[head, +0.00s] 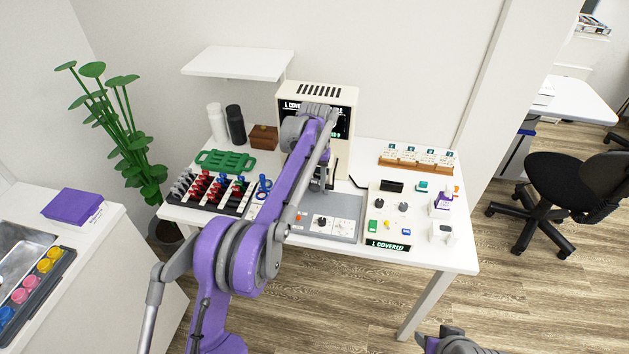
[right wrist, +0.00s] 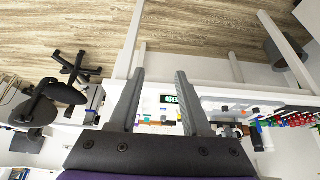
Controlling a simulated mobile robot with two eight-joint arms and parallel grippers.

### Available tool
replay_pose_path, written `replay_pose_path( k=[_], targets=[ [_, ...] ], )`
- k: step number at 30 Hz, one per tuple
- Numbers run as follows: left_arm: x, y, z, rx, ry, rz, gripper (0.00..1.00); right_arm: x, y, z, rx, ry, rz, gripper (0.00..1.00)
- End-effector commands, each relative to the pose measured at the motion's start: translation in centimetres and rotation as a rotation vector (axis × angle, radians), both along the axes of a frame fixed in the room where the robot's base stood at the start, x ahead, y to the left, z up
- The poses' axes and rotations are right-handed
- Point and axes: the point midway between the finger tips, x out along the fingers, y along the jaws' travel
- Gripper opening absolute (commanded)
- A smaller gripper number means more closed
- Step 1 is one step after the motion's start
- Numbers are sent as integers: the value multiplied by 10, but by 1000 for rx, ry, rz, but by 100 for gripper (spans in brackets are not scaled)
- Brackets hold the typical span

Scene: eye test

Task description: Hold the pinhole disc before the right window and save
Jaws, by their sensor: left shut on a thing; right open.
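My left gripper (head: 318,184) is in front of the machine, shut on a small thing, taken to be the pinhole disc. My own arm and gripper hide its shape. The windows are hidden too, so I cannot tell how the disc lines up with the right one. The control box (head: 388,216) at the right has buttons, knobs and a display reading "L COVERED". My right gripper (right wrist: 160,74) is open and empty in the right wrist view, away from the table.
A rack of red, black and blue handled pieces (head: 212,190) stands at the table's left, with a green frame (head: 226,162) behind it. A grey panel with a knob (head: 330,222) lies in the middle. A wooden card stand (head: 415,165) is at the back right.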

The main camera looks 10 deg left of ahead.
Motion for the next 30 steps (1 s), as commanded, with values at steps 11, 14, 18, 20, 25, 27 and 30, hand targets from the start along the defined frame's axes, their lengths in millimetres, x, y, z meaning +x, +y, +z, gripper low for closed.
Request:
replay_pose_path(
  k=[11, 14, 18, 20, 25, 27, 30],
  targets=[
    [0, 0, 0, 0, 0, 0, 0, 0, 0, 0, 0, 0, 0, 0],
    [0, 0, 0, 0, 0, 0, 0, 0, 0, 0, 0, 0, 0, 0],
    [0, 0, 0, 0, 0, 0, 0, 0, 0, 0, 0, 0, 0, 0],
    [0, 0, 0, 0, 0, 0, 0, 0, 0, 0, 0, 0, 0, 0],
    [0, 0, 0, 0, 0, 0, 0, 0, 0, 0, 0, 0, 0, 0],
    [0, 0, 0, 0, 0, 0, 0, 0, 0, 0, 0, 0, 0, 0],
    [0, 0, 0, 0, 0, 0, 0, 0, 0, 0, 0, 0, 0, 0]
  ],
)
